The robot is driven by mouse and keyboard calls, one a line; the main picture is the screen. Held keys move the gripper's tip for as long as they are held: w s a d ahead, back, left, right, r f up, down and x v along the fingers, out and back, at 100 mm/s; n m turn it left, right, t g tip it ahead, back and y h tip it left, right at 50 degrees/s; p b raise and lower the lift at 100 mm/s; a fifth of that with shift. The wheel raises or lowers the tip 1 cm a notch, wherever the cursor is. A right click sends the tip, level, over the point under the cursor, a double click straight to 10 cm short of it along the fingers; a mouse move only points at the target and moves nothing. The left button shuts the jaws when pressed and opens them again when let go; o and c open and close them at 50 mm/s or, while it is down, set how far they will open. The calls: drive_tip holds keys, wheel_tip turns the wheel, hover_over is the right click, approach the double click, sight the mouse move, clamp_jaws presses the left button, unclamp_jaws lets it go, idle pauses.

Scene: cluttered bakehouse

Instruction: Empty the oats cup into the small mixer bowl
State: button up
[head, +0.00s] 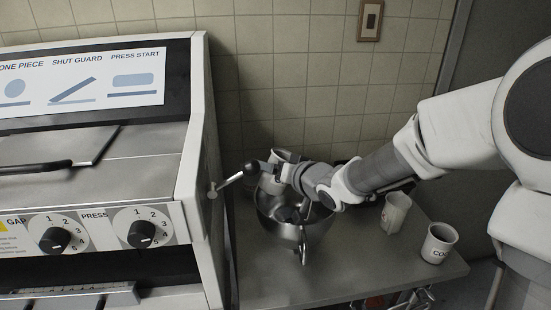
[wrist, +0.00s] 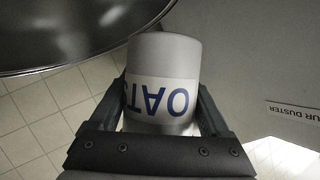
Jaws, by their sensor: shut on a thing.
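My gripper (wrist: 163,90) is shut on the oats cup (wrist: 165,60), a pale cup with a white band and blue lettering that reads upside down in the wrist view. The fingers press on both sides of it. The bowl's dark rim (wrist: 80,66) curves across the upper left of the wrist view, close to the cup. The cup's contents and exact tilt cannot be seen.
A large machine (head: 213,170) with a lever stands left of the bowl. On the steel table (head: 356,262), a pale cup (head: 395,212) and a cup lettered "CO…" (head: 438,243) stand to the right. A tiled wall (head: 300,80) is behind.

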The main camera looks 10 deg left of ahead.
drive_tip(key=m+p, duration=0.1)
drive_tip(key=m+y+p, duration=0.1)
drive_tip(key=r+p, duration=0.1)
drive_tip(key=shift+s+a+m+y, duration=0.15)
drive_tip(key=shift+a+m+y, duration=0.1)
drive_tip(key=shift+m+y, duration=0.15)
drive_tip(key=m+y+p, duration=0.1)
drive_tip(key=m+p, duration=0.1)
drive_tip(key=p, duration=0.1)
drive_tip(key=shift+f, duration=0.15)
drive_tip(key=shift+d+f+m+y+p, duration=0.1)
drive_tip(key=shift+f+m+y+p, duration=0.15)
drive_tip(key=shift+m+p, duration=0.3)
drive_tip(key=shift+f+m+y+p, duration=0.1)
drive_tip(key=shift+m+y+p, duration=0.3)
drive_tip(key=shift+m, duration=0.15)
drive_tip(key=m, duration=0.1)
drive_tip(key=m+y, duration=0.1)
drive_tip(key=f+m, duration=0.1)
drive_tip(key=shift+w+d, duration=0.3)
drive_tip(key=shift+d, duration=0.05)
drive_tip(key=shift+r+p, duration=0.1)
drive_tip(key=shift+p, duration=0.25)
